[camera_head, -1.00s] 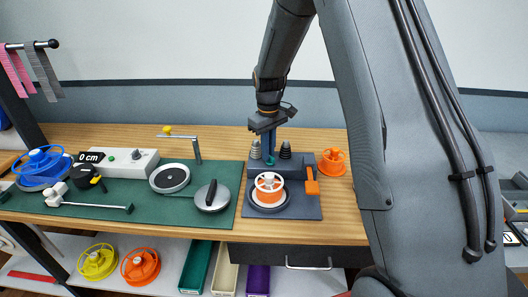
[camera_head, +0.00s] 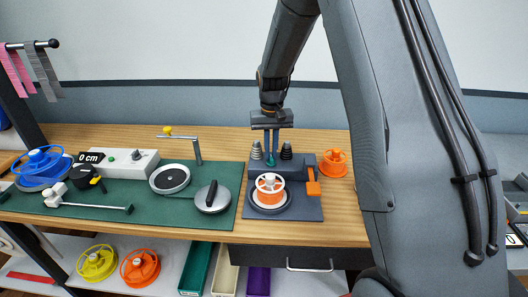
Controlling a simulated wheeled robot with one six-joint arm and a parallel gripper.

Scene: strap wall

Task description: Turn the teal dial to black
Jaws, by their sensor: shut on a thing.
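The teal dial (camera_head: 270,162) is a small knob on the dark grey station (camera_head: 295,172) on the bench, between two stacks of cone-shaped knobs. My gripper (camera_head: 271,154) points down at it from above, its two blue fingers close together and shut on the dial. Most of the dial is hidden by the fingers. Any black mark it could point to is too small to make out.
A grey cone stack (camera_head: 256,150) and a dark cone stack (camera_head: 286,150) stand close on either side of my fingers. Another orange spool (camera_head: 333,162) stands further right.

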